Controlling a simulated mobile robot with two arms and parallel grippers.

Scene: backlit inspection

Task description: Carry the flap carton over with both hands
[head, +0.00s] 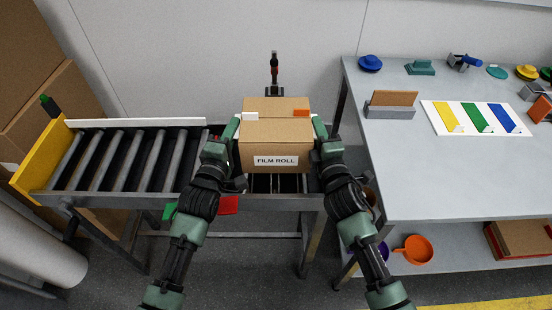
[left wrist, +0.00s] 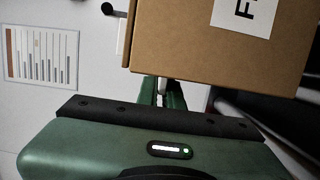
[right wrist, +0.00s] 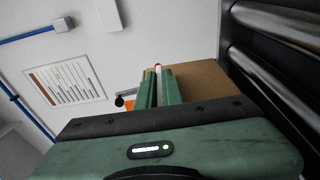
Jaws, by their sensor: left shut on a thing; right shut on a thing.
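The flap carton (head: 275,143), a brown box with a "FILM ROLL" label, is between my two grippers at the right end of the roller conveyor (head: 128,158). It looks level. I cannot tell whether it touches the rollers under it. My left gripper (head: 236,128) is shut on its left side, and the carton (left wrist: 215,55) fills the top of the left wrist view. My right gripper (head: 320,128) is shut on its right side; the carton (right wrist: 200,82) shows behind the fingers in the right wrist view. The gripped edges are mostly hidden by the fingers.
A grey table (head: 450,175) stands to the right, with a colour-striped board (head: 476,118), a brown block in a grey holder (head: 390,104) and several small tools. A yellow end plate (head: 42,155) closes the conveyor's left end. The rollers left of the carton are clear.

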